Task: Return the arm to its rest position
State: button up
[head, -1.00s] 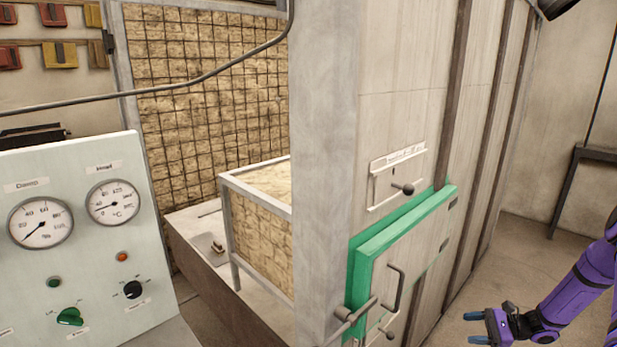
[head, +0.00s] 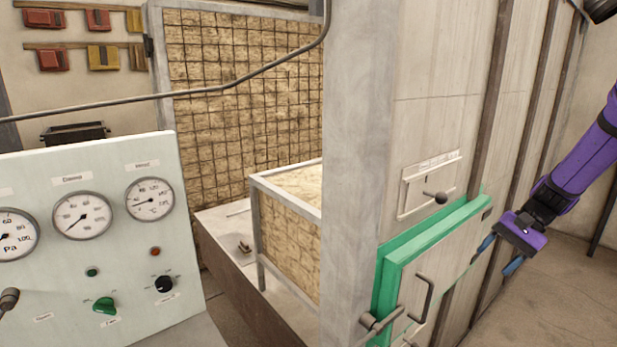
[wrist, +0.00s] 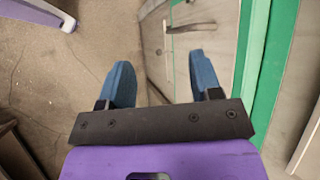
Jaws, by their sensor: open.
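My purple gripper (head: 497,256) is at the right in the head view, its blue fingers spread apart with nothing between them. It hangs in front of the wall panel, just right of the green-framed hatch (head: 398,246). In the wrist view the two blue fingers (wrist: 158,82) are apart and empty, with the floor and the pale panel below them. My purple arm comes in from the upper right of the head view.
The hatch has a bar handle (head: 424,298) and a latch. A small lever (head: 434,198) sits above it. A gauge panel (head: 95,235) with knobs stands at the left. A mesh-covered frame (head: 288,235) stands behind the grey post. Floor is free at the right.

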jog(key=s+a+r+n+t+h, duration=0.1)
jog(key=s+a+r+n+h, duration=0.2)
jog(key=s+r, duration=0.35)
jog(key=s+a+r+n+t+h, duration=0.1)
jog(key=s+a+r+n+h, duration=0.1)
jog(key=s+a+r, duration=0.5)
jog(key=s+a+r+n+t+h, duration=0.2)
jog(key=s+r, duration=0.4)
jog(key=s, duration=0.6)
jog(key=shift+n+t, duration=0.6)
jog(key=shift+t, duration=0.5)
